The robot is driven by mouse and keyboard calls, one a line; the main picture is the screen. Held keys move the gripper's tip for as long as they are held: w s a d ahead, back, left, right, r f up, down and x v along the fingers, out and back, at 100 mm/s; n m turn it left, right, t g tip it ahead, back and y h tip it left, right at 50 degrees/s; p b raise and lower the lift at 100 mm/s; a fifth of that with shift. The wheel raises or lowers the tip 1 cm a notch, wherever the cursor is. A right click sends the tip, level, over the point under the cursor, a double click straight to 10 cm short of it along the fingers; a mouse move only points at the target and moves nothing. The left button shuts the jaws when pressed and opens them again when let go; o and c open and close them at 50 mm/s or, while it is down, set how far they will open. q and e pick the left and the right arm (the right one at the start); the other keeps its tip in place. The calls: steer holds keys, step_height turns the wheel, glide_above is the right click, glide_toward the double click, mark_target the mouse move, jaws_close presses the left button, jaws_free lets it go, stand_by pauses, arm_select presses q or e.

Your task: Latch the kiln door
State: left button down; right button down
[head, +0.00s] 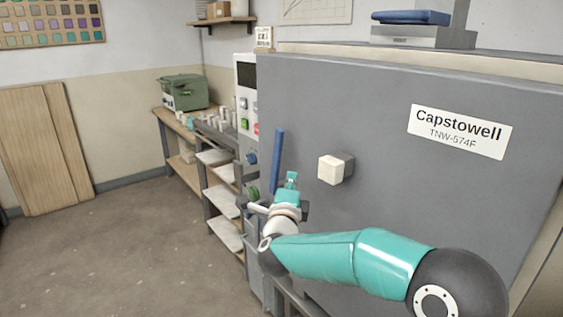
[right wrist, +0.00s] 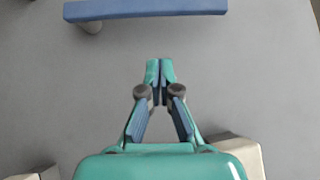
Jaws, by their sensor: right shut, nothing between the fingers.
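The kiln door (head: 380,120) is a large grey panel with a Capstowell label; I cannot tell whether it is fully closed. A blue bar handle (head: 278,158) stands nearly upright near the door's left edge. In the right wrist view the blue bar (right wrist: 150,10) lies across the top, with a pale mount under its left part. My right gripper (head: 291,178) is in front of the door, just right of the bar's lower part and apart from it. Its fingertips (right wrist: 160,70) are together and empty. My left gripper is not in view.
A pale block (head: 335,169) sticks out of the door right of my gripper. A control panel (head: 246,110) with buttons is left of the door. Shelves (head: 222,195) and a bench with a green box (head: 183,91) stand farther back. The floor at left is clear.

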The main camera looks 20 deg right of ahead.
mark_target(276, 163)
steer(key=w+r+p, duration=0.1)
steer(key=w+p, duration=0.1)
steer(key=w, duration=0.4)
steer(key=shift+w, duration=0.15)
steer(key=shift+a, duration=0.2)
